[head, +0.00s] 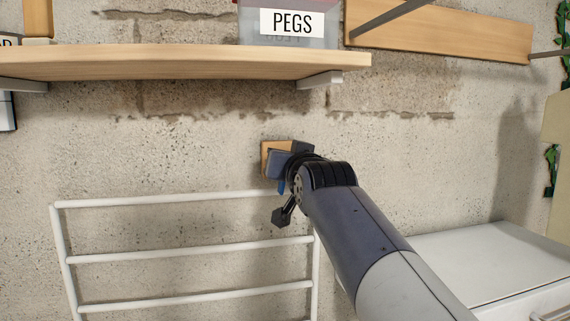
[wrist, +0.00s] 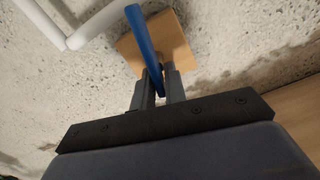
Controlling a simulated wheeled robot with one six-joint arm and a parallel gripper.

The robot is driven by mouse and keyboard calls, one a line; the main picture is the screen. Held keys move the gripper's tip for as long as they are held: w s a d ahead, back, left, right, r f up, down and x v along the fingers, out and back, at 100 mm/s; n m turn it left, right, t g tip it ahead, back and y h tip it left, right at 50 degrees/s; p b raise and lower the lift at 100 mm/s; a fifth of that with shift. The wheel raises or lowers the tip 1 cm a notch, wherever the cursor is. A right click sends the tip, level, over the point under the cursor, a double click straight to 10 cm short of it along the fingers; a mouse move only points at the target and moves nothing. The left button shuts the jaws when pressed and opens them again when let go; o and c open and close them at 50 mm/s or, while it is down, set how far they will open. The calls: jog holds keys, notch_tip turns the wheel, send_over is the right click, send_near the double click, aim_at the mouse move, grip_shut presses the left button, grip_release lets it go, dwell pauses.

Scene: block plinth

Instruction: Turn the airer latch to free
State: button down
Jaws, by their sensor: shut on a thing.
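The airer latch is a blue bar (wrist: 143,42) mounted on a small wooden block (wrist: 172,38) on the wall. In the wrist view my gripper (wrist: 159,84) is shut on the blue latch near one end, and the rest of the bar sticks out past the fingers. In the head view the wooden block (head: 267,152) shows partly behind my gripper (head: 282,172), and only a small blue tip of the latch (head: 281,187) shows below it. The white airer rack (head: 180,250) is against the wall below the block, its top rail close under the latch.
A wooden shelf (head: 180,62) juts out above, with a clear box labelled PEGS (head: 287,22) on it. A slanted wooden board (head: 450,32) is at the upper right. A white cabinet (head: 480,258) stands at the lower right. The wall around the block is bare.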

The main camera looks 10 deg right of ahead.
jog(key=m, duration=0.2)
jog(key=m+b, duration=0.1)
jog(key=shift+d+f+m, duration=0.15)
jog(key=shift+f+m, duration=0.05)
jog(key=shift+m, duration=0.2)
jog(key=shift+d+f+m+p, duration=0.15)
jog(key=shift+f+m, duration=0.05)
jog(key=shift+m, duration=2.7)
jog(key=shift+d+f+m+p, duration=0.1)
jog(key=shift+f+m+p, duration=0.05)
jog(key=shift+m, duration=2.75)
jog(key=c, duration=1.6)
grip_release()
jog(key=shift+o, duration=0.2)
jog(key=s+b, duration=0.3)
jog(key=s, duration=0.8)
jog(key=shift+w, duration=0.1)
